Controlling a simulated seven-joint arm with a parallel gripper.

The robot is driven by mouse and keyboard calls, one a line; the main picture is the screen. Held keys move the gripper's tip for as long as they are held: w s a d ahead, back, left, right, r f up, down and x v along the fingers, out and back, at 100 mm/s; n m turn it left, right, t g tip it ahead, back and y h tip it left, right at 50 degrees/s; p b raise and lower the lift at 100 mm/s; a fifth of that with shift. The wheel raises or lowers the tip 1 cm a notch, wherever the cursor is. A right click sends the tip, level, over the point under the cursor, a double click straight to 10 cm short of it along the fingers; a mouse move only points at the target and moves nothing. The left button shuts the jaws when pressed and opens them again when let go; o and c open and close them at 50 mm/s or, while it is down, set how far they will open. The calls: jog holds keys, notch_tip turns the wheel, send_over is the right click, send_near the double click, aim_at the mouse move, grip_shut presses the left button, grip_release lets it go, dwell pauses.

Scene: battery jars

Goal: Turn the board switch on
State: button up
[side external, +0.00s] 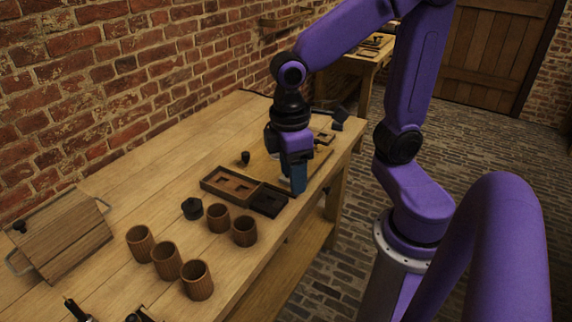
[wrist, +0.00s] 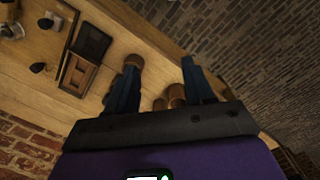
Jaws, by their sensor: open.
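A flat wooden board (side external: 321,160) lies on the table behind my gripper in the side view, partly hidden by it. Small fittings stand on or near the board, but I cannot tell which is the switch or how it is set. In the wrist view, part of the board (wrist: 62,10) shows at the top left, with a small dark fitting (wrist: 46,23) by it. My gripper (side external: 298,188) points down near the table's front edge, beside the dark tray. In the wrist view its two blue fingers (wrist: 160,85) are apart with nothing held between them.
A brown two-pocket tray (side external: 229,186) and a dark tray (side external: 268,201) lie beside my gripper. Several wooden cups (side external: 167,261) and a black jar-like piece (side external: 192,208) stand nearer the camera. A black knob (side external: 245,158) stands behind the trays.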

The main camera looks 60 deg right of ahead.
jog(key=w+d+m+g, duration=0.1)
jog(key=w+d+m, duration=0.25)
jog(key=w, duration=0.45)
jog(key=w+d+m+g, duration=0.15)
jog(key=w+d, duration=0.25)
jog(key=w, duration=0.4)
jog(key=w+d+f+m+g+y, duration=0.1)
jog(key=w+d+f+m, duration=0.15)
jog(key=d, duration=0.65)
jog(key=w+d+f+m+g, duration=0.15)
jog(key=w+d+m, duration=0.25)
jog(key=d, duration=0.6)
jog(key=shift+t, duration=0.5)
jog(key=x, duration=1.7)
jog(key=shift+a+f, duration=0.15)
jog(key=shift+a, duration=0.25)
jog(key=shift+c, duration=0.4)
grip_shut()
